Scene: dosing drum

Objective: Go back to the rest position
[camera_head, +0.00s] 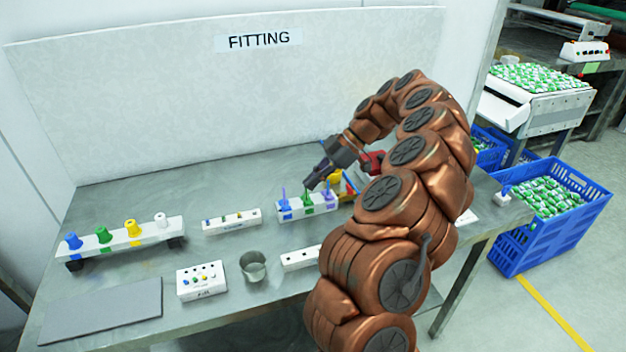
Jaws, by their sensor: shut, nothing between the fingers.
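My copper-coloured arm reaches up from the lower right and bends over the table. My gripper (314,181) is shut and empty. It appears just above or beside a white rack (291,213) that holds blue, green and purple pieces with upright stems. I cannot tell whether the fingertips touch the green piece (308,200). A red part and a yellow part show behind my wrist, partly hidden by the arm.
The metal table (130,200) also bears a white rail (118,240) with coloured cones, a small strip (231,222), a button box (201,281), a metal cup (253,266) and a grey plate (101,313). A white panel (130,100) stands behind. Blue crates (520,255) stand right.

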